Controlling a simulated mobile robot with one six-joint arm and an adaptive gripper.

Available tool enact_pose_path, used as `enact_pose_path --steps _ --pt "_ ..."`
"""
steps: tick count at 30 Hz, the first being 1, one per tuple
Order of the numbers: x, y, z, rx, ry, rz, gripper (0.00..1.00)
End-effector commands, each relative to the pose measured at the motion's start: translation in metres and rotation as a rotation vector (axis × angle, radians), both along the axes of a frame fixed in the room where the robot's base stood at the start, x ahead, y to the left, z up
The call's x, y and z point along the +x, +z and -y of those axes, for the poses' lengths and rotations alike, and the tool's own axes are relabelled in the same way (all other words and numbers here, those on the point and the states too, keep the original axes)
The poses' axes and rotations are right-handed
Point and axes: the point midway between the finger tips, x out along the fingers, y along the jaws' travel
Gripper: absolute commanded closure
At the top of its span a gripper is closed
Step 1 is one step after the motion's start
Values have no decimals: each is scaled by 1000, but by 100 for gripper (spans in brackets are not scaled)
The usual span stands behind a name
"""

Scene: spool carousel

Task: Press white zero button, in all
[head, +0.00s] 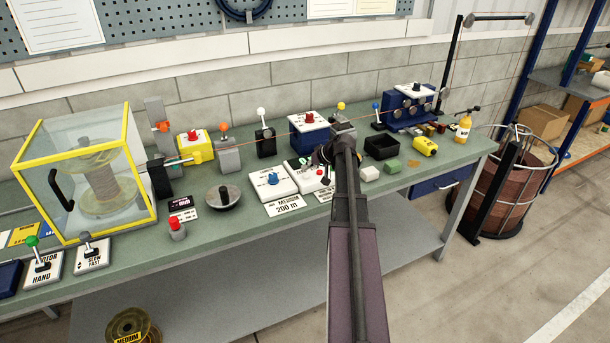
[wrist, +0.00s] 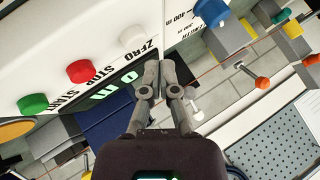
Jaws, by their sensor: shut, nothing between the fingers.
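The white button (wrist: 133,37), marked ZERO, stands on a white panel (wrist: 60,30) in the wrist view, in a row with a red STOP button (wrist: 80,71) and a green START button (wrist: 33,104). A dark display (wrist: 112,88) beside them shows green characters that look like "0 m". My gripper (wrist: 158,74) is shut and empty, its tips near the display's end, apart from the white button in the picture. Whether it touches the panel I cannot tell. In the head view my gripper (head: 322,156) is over the small white control box (head: 311,175), partly hidden by my arm.
A blue knob (head: 273,178) on a white box stands just left of the control box. Levers and a blue box (head: 308,133) stand behind. A yellow-framed guard (head: 129,175) encloses a spool at left.

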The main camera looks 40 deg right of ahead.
Motion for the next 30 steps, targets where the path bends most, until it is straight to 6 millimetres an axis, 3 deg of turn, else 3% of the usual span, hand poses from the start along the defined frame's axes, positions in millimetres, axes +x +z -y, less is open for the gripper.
enact_pose_path --steps 16,30 --pt "0 41 0 0 0 0 100" --pt "0 44 0 0 0 0 100"
